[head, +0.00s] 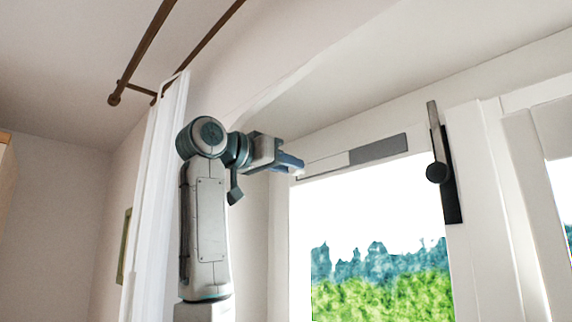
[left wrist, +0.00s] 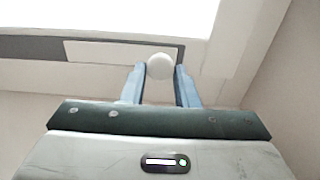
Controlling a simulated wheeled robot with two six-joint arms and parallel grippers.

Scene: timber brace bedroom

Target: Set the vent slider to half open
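The vent (head: 378,149) is a long strip along the top of the window frame. Its grey part shows at the right, with the white slider plate (head: 325,164) covering the left part. In the left wrist view, the white plate (left wrist: 105,52) sits beside the grey strip (left wrist: 30,47). My left gripper (head: 296,168) is at the left end of the vent. My right gripper is not in view.
A dark window handle (head: 438,172) stands upright on the frame right of the vent. A white curtain (head: 154,200) hangs left of my arm, below dark rods (head: 140,55). The glass below the vent is clear of objects.

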